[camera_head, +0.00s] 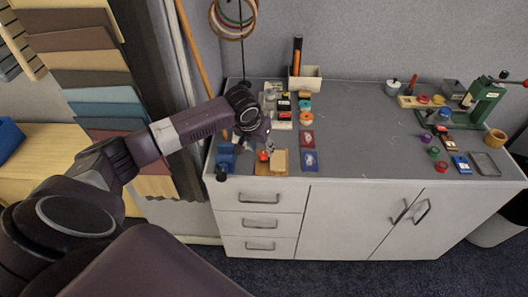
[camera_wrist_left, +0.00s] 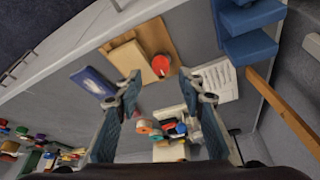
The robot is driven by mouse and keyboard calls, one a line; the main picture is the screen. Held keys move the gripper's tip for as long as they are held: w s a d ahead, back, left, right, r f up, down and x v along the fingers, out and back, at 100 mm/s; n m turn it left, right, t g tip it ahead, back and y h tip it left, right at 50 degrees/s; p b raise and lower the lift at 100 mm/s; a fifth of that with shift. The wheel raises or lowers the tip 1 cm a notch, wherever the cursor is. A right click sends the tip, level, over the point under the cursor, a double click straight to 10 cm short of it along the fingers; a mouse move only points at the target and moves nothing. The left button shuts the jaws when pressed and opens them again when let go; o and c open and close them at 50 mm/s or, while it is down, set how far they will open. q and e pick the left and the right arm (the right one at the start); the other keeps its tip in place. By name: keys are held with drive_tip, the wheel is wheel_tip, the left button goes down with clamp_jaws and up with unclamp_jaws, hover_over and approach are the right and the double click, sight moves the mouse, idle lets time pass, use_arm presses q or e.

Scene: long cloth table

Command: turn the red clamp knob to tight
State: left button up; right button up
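The red clamp knob (camera_head: 263,155) sits on a wooden board (camera_head: 260,170) at the near left of the grey cabinet top, with a tan block (camera_head: 279,160) beside it. The left wrist view shows the red knob (camera_wrist_left: 161,65) on the wooden board, next to the tan block (camera_wrist_left: 129,58). My left gripper (camera_head: 268,143) is over the cabinet top close to the knob. In its wrist view the two blue-padded fingers of the left gripper (camera_wrist_left: 163,88) are wide apart, with nothing between the pads. The knob appears just beyond the fingertips, apart from them. My right gripper is not in view.
A blue stepped object (camera_head: 226,158) stands left of the board. Blue and red cards (camera_head: 310,160) lie to the right. Small coloured items and a beige holder (camera_head: 305,78) are behind. A green press (camera_head: 485,100) stands far right. The middle of the cabinet top is clear.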

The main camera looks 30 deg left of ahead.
sight(263, 154)
use_arm(q)
drive_tip(key=shift+x, duration=2.25)
drive_tip(key=shift+c, duration=0.4)
clamp_jaws()
